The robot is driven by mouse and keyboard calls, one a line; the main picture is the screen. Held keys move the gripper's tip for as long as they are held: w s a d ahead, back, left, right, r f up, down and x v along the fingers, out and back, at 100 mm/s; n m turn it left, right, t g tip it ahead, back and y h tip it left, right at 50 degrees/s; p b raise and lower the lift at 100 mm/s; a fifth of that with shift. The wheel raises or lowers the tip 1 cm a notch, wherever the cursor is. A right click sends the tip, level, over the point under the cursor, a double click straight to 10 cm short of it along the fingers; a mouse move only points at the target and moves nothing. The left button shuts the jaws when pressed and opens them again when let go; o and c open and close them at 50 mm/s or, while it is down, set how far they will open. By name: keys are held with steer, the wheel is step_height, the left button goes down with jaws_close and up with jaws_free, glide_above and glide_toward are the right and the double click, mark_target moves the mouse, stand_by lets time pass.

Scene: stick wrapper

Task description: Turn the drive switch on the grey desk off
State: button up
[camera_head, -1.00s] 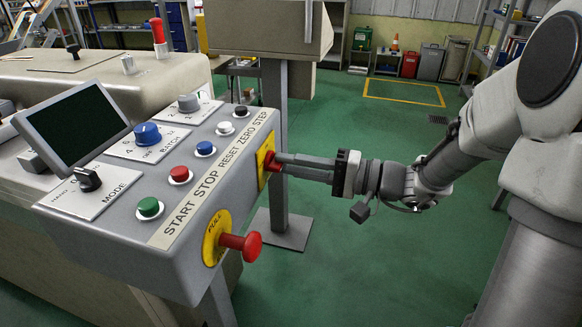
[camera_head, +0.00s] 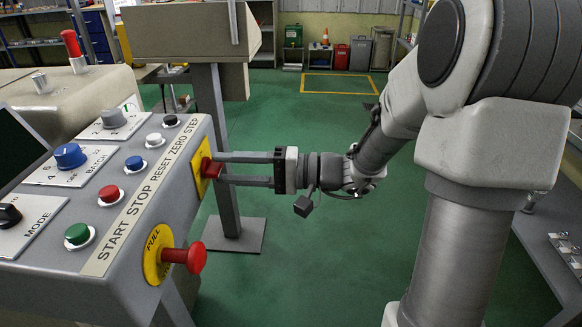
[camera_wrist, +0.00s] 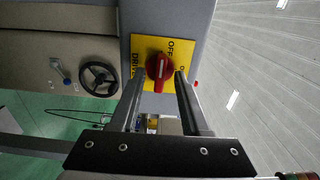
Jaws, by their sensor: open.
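The drive switch is a red rotary knob (camera_head: 210,168) on a yellow plate (camera_head: 200,178) on the end face of the sloped grey desk (camera_head: 130,262). In the wrist view the knob (camera_wrist: 158,67) sits on the yellow plate with "DRIVE" and "OFF" lettering. Its raised bar runs roughly up and down in that picture; I cannot tell which mark it points to. My gripper (camera_head: 217,169) is open, its two fingers reaching toward the plate. In the wrist view the fingertips (camera_wrist: 160,76) lie on either side of the knob, with small gaps showing.
A red push-pull knob (camera_head: 190,260) on a round yellow plate sticks out from the desk near the front. Push buttons and dials cover the top, among them a green button (camera_head: 77,234). A grey post (camera_head: 215,150) stands behind my gripper. Green floor (camera_head: 300,262) is clear.

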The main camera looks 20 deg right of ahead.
steer(key=p+v, duration=0.3)
steer(key=v, duration=1.4)
